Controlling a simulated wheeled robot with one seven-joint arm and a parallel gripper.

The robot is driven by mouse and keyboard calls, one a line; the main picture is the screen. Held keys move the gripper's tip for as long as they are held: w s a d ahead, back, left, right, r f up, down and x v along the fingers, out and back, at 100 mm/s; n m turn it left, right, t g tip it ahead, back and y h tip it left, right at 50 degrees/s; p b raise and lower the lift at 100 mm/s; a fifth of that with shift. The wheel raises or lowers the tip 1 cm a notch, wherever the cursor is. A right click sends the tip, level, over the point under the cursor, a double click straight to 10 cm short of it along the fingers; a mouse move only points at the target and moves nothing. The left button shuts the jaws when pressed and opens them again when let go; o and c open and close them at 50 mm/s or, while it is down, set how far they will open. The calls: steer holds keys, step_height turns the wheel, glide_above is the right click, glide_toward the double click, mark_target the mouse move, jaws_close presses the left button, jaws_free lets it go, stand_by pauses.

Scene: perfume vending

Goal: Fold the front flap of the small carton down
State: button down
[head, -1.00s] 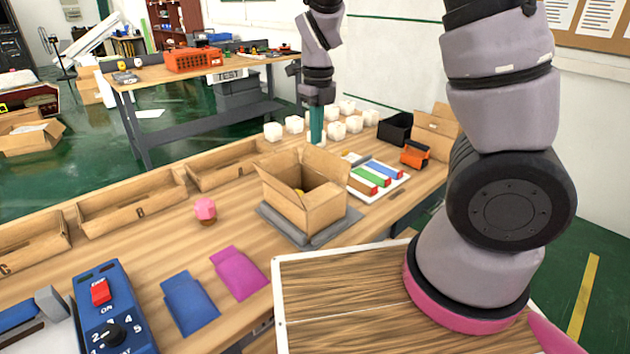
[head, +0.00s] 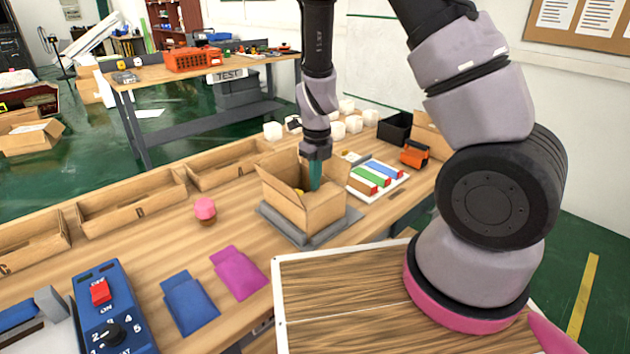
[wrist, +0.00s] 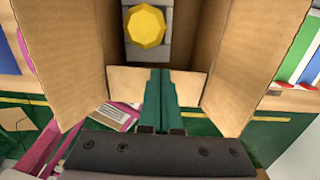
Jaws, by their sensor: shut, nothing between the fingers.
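The small carton (head: 322,208) stands on a grey base on the table in the head view. Its top is open, with side flaps raised. In the wrist view, the left flap (wrist: 60,60) and right flap (wrist: 255,60) flare outward, and a yellow-capped object (wrist: 145,26) lies inside. A short cardboard panel (wrist: 128,80) spans behind my fingers; I cannot tell if it is the front flap. My gripper (wrist: 165,72) is shut and empty, with teal fingers at that panel. In the head view, my gripper (head: 314,184) reaches down at the carton's opening; contact is unclear.
A tray with coloured boxes (head: 402,178) lies right of the carton. An orange object (head: 414,156) and a black bin (head: 395,128) stand behind. Several white cubes (head: 272,131), a pink-topped item (head: 205,208), and long cardboard bins (head: 130,205) are around the table.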

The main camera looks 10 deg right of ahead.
stand_by(0.3)
steer(key=shift+a+f+g, duration=0.1)
steer(key=shift+f+g, duration=0.2)
steer(key=shift+f, duration=0.15)
steer(key=shift+s+f, duration=0.1)
steer(key=shift+f, duration=0.05)
